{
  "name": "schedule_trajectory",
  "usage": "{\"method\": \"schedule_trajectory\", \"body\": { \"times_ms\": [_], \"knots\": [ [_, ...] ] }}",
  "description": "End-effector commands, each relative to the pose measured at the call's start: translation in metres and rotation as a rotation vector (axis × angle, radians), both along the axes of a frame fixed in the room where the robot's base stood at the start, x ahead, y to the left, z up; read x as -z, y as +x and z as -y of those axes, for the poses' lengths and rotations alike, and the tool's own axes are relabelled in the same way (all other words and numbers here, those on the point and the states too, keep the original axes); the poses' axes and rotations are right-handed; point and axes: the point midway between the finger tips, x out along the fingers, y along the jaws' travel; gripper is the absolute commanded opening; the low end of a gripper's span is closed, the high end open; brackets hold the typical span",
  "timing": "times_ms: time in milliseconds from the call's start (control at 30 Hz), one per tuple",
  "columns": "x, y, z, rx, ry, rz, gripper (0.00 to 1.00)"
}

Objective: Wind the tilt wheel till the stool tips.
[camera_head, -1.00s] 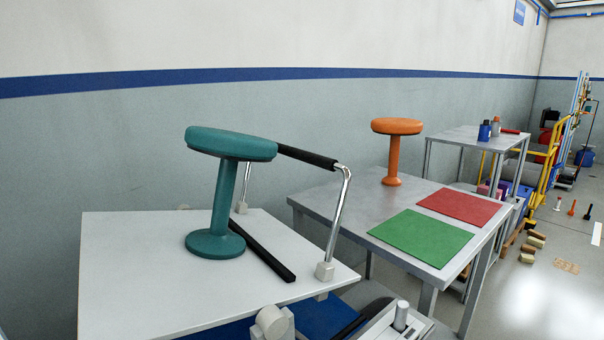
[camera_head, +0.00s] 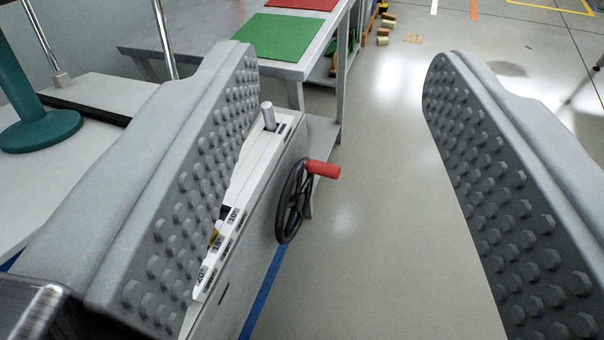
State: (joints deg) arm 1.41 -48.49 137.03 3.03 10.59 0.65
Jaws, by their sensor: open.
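The tilt wheel (camera_head: 287,203) is a black handwheel with a red handle (camera_head: 323,169) sticking out to the right. It sits on the side of a light grey machine housing with a numbered scale (camera_head: 218,250). My gripper (camera_head: 340,75) is open and empty, its two studded grey jaws spread wide. The wheel and red handle show between the jaws, nearer the left jaw. The left jaw covers part of the housing. The teal stool (camera_head: 40,126) is at the left edge on the white platform (camera_head: 98,92); only its base and part of its stem show, and its seat is out of view.
A grey table (camera_head: 228,35) with a green mat (camera_head: 292,45) and a red mat (camera_head: 302,3) stands behind the housing. The floor to the right of the wheel is clear. Small wooden blocks (camera_head: 383,35) lie farther off.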

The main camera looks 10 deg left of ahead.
Motion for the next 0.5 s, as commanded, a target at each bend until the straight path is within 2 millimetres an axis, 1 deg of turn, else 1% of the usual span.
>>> {"method": "schedule_trajectory", "body": {
  "times_ms": [33,200,333,500],
  "knots": [
    [0.013,0.013,0.004,0.013,0.029,-0.055,0.46],
    [0.061,0.047,0.015,0.055,0.157,-0.249,0.46],
    [0.096,0.068,0.022,0.085,0.261,-0.392,0.46],
    [0.142,0.090,0.030,0.125,0.406,-0.573,0.46]
  ]
}}
